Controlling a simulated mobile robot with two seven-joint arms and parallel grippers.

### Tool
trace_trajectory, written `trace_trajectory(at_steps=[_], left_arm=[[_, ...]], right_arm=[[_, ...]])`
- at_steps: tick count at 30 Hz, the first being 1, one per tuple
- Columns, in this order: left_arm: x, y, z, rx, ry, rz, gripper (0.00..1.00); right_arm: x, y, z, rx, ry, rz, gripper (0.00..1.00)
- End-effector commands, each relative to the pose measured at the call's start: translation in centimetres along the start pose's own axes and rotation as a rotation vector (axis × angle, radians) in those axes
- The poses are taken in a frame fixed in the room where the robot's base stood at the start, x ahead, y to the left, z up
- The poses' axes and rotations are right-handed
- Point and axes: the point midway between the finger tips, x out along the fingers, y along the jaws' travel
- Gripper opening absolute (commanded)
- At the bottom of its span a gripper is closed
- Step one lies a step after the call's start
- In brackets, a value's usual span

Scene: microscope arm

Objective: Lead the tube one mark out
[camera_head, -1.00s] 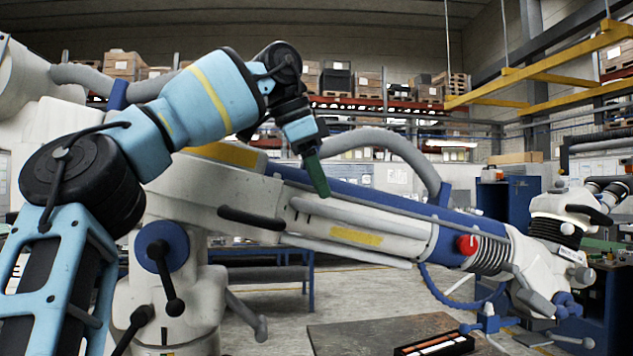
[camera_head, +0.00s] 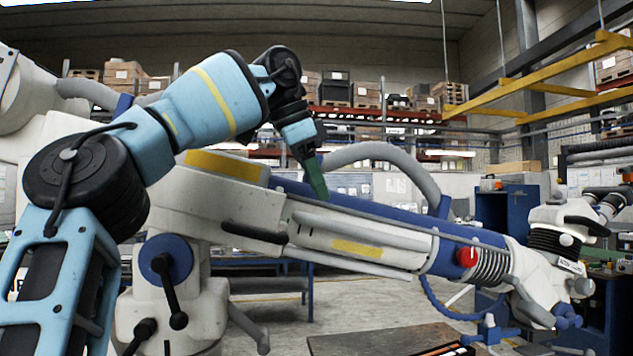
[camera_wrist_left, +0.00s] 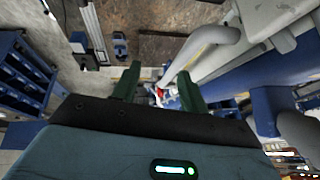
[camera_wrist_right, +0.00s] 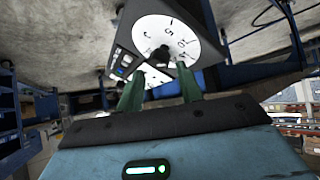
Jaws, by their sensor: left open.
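The long microscope arm slopes down to the right in the head view, with a white tube section (camera_head: 390,250), a blue upper part (camera_head: 380,215) and a red knob (camera_head: 467,257). A thick grey curved pipe (camera_head: 375,150) arches over it. My left gripper (camera_head: 318,192) has green fingers pointing down, and overlaps the upper part of the arm in the picture; contact cannot be told. In the left wrist view its fingers (camera_wrist_left: 158,88) are apart, empty. In the right wrist view my right gripper's fingers (camera_wrist_right: 160,92) are apart below a white dial (camera_wrist_right: 165,45) with numbers on a dark box.
The microscope head (camera_head: 560,235) is at the far right. A dark mat (camera_head: 375,342) lies at the lower middle. A blue cabinet (camera_head: 505,215) stands behind the arm. A yellow overhead beam (camera_head: 560,75) hangs at the upper right.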

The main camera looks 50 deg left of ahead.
Motion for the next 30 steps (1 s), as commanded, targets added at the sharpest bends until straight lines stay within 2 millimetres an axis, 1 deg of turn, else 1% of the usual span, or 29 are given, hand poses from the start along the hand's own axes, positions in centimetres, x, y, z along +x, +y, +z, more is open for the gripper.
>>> trace_trajectory(at_steps=[2,3,5,6,9,12,15,19,22,26,30], left_arm=[[0.4,-0.2,-0.2,-0.001,-0.002,0.002,0.43],[0.9,-0.6,-0.5,-0.002,-0.005,0.004,0.43],[2.2,-1.3,-1.2,-0.005,-0.010,0.009,0.43],[3.3,-2.0,-1.8,-0.006,-0.014,0.012,0.43],[5.7,-3.4,-3.1,-0.005,-0.016,0.016,0.43],[7.1,-4.2,-3.9,-0.001,-0.015,0.014,0.43],[7.5,-4.6,-4.2,0.004,-0.009,0.012,0.43],[7.3,-4.6,-4.3,0.005,-0.005,0.010,0.43],[7.7,-4.6,-4.3,0.005,-0.007,0.009,0.43],[9.2,-4.6,-4.3,0.006,-0.011,0.011,0.43],[11.3,-4.6,-4.2,0.006,-0.013,0.012,0.43]], right_arm=[[0.0,0.0,0.1,0.000,-0.002,0.000,0.36],[0.1,0.0,0.4,0.001,-0.007,-0.001,0.36],[0.1,-0.1,1.0,0.003,-0.018,-0.002,0.36],[0.2,-0.1,1.5,0.005,-0.027,-0.003,0.36],[0.2,-0.2,2.9,0.009,-0.053,-0.005,0.36],[0.2,-0.3,4.2,0.011,-0.077,-0.006,0.36],[0.1,-0.2,4.8,0.009,-0.089,-0.006,0.36],[0.0,-0.1,4.8,0.005,-0.088,-0.006,0.36],[0.0,-0.1,5.0,0.004,-0.092,-0.007,0.36],[0.0,-0.2,5.8,0.007,-0.106,-0.008,0.36],[0.1,-0.3,6.5,0.010,-0.119,-0.010,0.36]])
